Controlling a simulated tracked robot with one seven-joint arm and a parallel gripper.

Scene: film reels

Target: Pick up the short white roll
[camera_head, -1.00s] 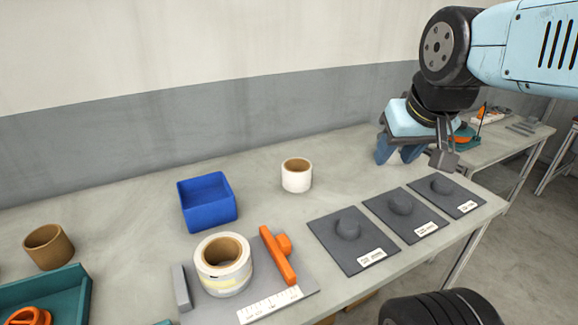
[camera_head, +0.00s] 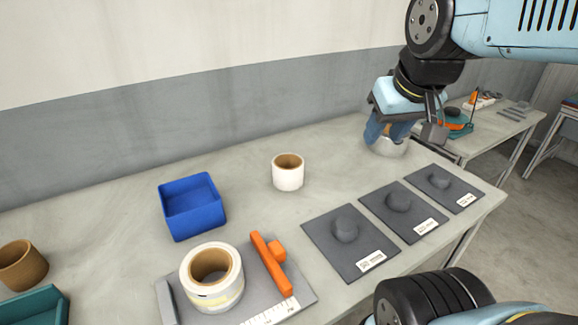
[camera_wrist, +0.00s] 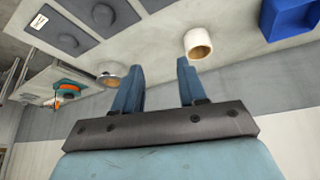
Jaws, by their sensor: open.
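A small white roll (camera_head: 288,177) with a brown core stands upright on the grey table, right of the blue bin. It also shows in the wrist view (camera_wrist: 198,47), beyond my right finger. A pale roll (camera_head: 388,148) stands farther right, partly hidden behind my gripper; a grey roll with a brown core (camera_wrist: 107,81) shows left of my fingers in the wrist view. A wider white roll (camera_head: 212,290) stands on the grey ruler fixture. I cannot tell for certain which is the short one. My gripper (camera_head: 388,130) is open and empty, its fingers (camera_wrist: 160,68) apart, above the table's right part.
A blue bin (camera_head: 192,205) stands left of the small roll. Three dark mats with domed lumps (camera_head: 350,243) line the front right edge. An orange stop (camera_head: 270,263) rises from the fixture. A brown roll (camera_head: 22,268) and teal tray (camera_head: 40,303) are at left.

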